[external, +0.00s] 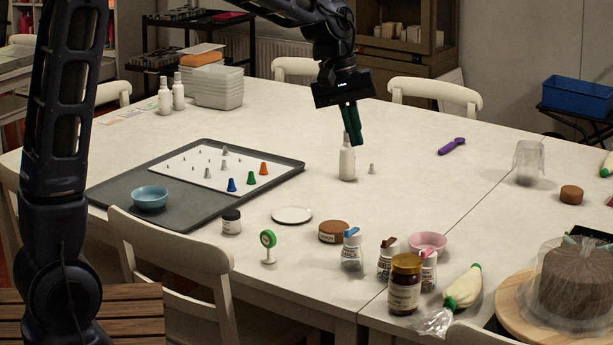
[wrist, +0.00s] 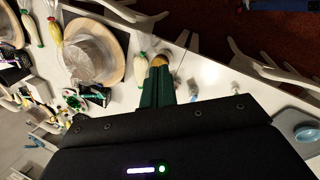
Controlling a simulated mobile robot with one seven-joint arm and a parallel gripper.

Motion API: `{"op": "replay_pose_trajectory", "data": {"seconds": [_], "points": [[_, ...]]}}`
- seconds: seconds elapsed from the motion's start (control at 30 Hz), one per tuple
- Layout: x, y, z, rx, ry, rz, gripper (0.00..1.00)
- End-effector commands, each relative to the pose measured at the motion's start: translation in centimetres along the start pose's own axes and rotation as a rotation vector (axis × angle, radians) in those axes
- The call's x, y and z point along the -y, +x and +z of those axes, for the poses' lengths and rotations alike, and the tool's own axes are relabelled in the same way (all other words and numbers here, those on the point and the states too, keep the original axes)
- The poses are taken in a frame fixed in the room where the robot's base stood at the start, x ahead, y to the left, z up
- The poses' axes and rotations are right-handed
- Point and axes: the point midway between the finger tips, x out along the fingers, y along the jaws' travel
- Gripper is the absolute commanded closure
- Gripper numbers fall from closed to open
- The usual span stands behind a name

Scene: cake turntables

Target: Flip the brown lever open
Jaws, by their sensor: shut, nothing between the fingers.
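The brown lever (external: 389,243) is the small brown flip top of a clear sprinkle shaker (external: 386,265). The shaker stands upright near the front edge of the table, between a blue-topped shaker (external: 351,250) and a pink-topped one (external: 428,268). Whether the lever is up or down is too small to tell. My gripper (external: 355,140) is shut and empty, pointing down well behind the shakers, close to a white bottle. In the wrist view its green fingers (wrist: 158,88) point toward a gold-brown jar lid (wrist: 160,60); I cannot make out the brown lever there.
A dark jar with a gold lid (external: 404,284) stands just in front of the brown-topped shaker. A pink bowl (external: 428,241) is behind it, and a brown round tub (external: 334,232) to the left. A covered cake (external: 575,285) is at right. The table behind the shakers is mostly clear.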

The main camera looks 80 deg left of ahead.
Motion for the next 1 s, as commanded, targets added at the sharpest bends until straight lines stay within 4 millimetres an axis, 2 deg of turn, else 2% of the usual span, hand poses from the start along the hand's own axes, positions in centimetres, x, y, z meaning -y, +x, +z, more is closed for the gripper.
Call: {"op": "replay_pose_trajectory", "data": {"seconds": [0.03, 0.47, 0.67, 1.0], "points": [[-0.1, 0.7, -1.5, 0.006, -0.04, -0.002, 1.0], [-0.1, 6.3, -13.2, 0.055, -0.377, -0.005, 1.0], [0.9, 9.3, -18.7, 0.076, -0.532, -0.005, 1.0], [4.0, 14.9, -27.2, 0.112, -0.784, -0.01, 1.0]]}}
